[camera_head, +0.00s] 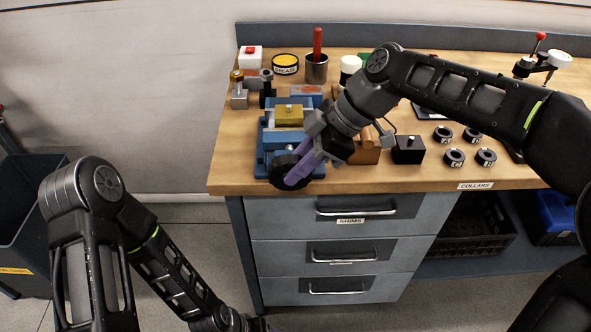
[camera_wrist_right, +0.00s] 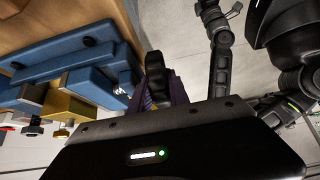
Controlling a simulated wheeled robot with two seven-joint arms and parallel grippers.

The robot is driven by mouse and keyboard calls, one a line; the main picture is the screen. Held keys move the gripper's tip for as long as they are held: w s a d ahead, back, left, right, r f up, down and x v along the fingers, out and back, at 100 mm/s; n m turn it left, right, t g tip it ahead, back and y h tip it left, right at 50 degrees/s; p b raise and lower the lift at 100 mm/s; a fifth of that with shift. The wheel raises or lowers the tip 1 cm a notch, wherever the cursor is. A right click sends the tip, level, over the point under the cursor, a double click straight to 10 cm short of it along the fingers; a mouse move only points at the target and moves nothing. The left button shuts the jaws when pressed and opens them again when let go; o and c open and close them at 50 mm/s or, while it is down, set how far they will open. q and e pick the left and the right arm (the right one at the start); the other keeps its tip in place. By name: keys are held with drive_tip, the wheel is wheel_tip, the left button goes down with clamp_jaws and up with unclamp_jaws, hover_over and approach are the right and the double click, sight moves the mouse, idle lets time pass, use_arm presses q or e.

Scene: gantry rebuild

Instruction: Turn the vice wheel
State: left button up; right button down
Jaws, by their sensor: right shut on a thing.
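The blue vice (camera_head: 275,142) is on the wooden bench near its left front corner, with a yellow block (camera_head: 289,115) between its jaws. Its black wheel (camera_head: 281,168) faces the bench's front edge. My right gripper (camera_head: 297,172) reaches down from the right, and its purple fingers are shut on the wheel. In the right wrist view the dark wheel (camera_wrist_right: 156,78) shows between the purple fingers (camera_wrist_right: 160,95), beside the blue vice body (camera_wrist_right: 75,75). The fingers hide part of the wheel.
The bench top (camera_head: 225,165) holds a grease tin (camera_head: 285,65), a cup with a red-handled tool (camera_head: 316,70), a black block (camera_head: 408,150) and several black collars (camera_head: 454,158). Drawers with handles (camera_head: 355,209) are below.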

drive_tip(key=shift+r, duration=0.1)
drive_tip(key=c, duration=1.5)
unclamp_jaws()
drive_tip(key=shift+v, duration=3.85)
